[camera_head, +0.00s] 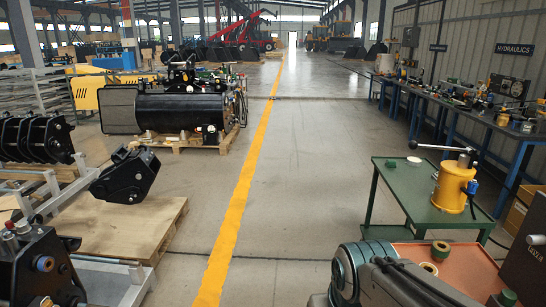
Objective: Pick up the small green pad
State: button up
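A small dark green piece (390,164), which looks like the small green pad, lies flat on the top of the green metal cart (400,185), near its far left corner. It is small in the picture, and its exact shape is hard to tell. A small white round piece (414,160) lies just to its right, apart from it. My gripper is not in view, so its state and its distance from the pad do not show.
A yellow cylinder device (454,186) with a black lever stands on the cart's right. Nearer, an orange-brown surface (462,272) holds green-and-tan rings (440,250). The floor left of the cart is clear.

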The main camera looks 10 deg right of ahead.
aim_at(391, 163)
jog(key=i, duration=6.55)
jog(key=z, duration=4.45)
jog(key=i, duration=0.8)
